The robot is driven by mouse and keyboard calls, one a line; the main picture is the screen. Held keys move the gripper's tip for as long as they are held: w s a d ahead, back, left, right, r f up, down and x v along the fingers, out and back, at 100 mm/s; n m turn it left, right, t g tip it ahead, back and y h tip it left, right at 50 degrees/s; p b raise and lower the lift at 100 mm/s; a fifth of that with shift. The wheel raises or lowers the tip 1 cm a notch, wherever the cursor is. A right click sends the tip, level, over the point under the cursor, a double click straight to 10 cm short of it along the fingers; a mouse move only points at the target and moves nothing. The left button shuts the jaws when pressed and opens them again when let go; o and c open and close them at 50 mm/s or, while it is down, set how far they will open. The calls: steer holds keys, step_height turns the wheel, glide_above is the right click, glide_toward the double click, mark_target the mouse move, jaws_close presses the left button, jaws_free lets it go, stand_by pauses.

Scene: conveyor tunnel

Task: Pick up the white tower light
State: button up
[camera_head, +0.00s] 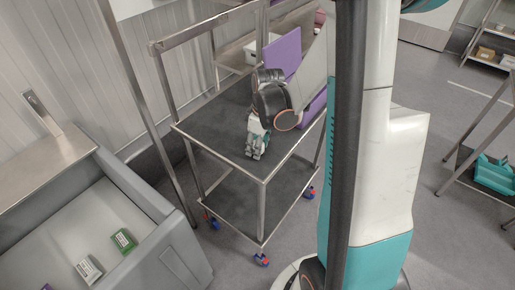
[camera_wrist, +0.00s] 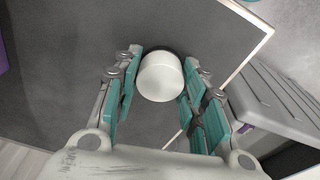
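The white tower light (camera_wrist: 160,77) shows in the wrist view as a round white cap seen from above, over a dark grey surface. My gripper (camera_wrist: 161,68) has its teal-padded fingers on the left and right of it. The fingertips lie close along both its sides; whether they touch it cannot be told. In the head view my gripper (camera_head: 256,151) points down over the top shelf of the metal cart (camera_head: 213,130). The tower light cannot be made out there, behind the fingers.
A purple panel (camera_head: 283,55) stands at the cart's back, close behind my arm. A grey bin (camera_head: 150,200) with small boxes stands at the left. The cart's lower shelf (camera_head: 240,205) is empty. Another table with a teal crate (camera_head: 494,174) stands at the right.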

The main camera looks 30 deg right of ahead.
steer(key=shift+c, duration=0.5)
step_height(320, 180, up, 20)
steer(key=p, duration=0.6)
